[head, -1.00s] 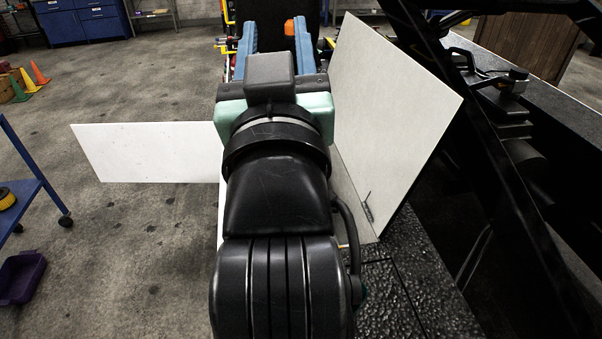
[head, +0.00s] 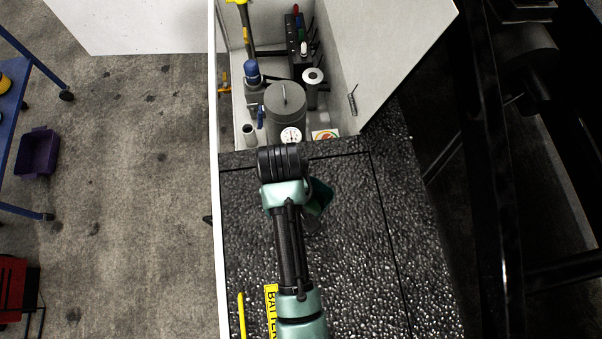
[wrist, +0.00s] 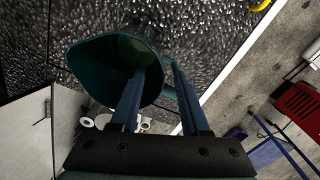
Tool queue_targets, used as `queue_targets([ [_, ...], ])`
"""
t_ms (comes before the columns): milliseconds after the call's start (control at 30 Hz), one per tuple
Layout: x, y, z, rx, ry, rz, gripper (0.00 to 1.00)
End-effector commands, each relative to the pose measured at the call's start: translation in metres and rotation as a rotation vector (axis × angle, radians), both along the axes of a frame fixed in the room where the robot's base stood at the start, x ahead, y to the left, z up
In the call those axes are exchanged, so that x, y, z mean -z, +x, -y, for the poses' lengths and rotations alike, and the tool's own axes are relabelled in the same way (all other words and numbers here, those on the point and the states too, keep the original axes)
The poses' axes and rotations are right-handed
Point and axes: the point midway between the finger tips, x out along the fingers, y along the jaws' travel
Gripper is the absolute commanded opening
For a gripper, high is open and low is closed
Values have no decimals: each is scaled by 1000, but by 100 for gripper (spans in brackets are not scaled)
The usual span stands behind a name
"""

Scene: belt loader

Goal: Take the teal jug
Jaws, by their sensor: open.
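The dark teal jug (wrist: 93,67) is close in front of my gripper (wrist: 158,66) in the wrist view, with its wide mouth towards the camera. My gripper is open, with two blue fingers. The left finger overlaps the jug's mouth and seems to reach into it. The right finger is just outside the rim, so the jug's wall lies between them. I cannot tell whether either finger touches it. In the head view, a part of the jug (head: 321,196) shows beside my arm on the black textured top; my arm hides the rest and the fingers.
An open bay (head: 237,100) behind the black top holds a grey canister (head: 286,104), a gauge and fittings. A raised white panel (head: 395,45) stands at its right. A yellow bar (head: 241,315) and a yellow label (head: 271,308) are near the front.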

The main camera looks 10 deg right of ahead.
Motion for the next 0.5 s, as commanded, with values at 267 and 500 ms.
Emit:
queue_targets([
  [267,22,0,0,1,0,1,46],
  [500,55,0,0,1,0,0,46],
])
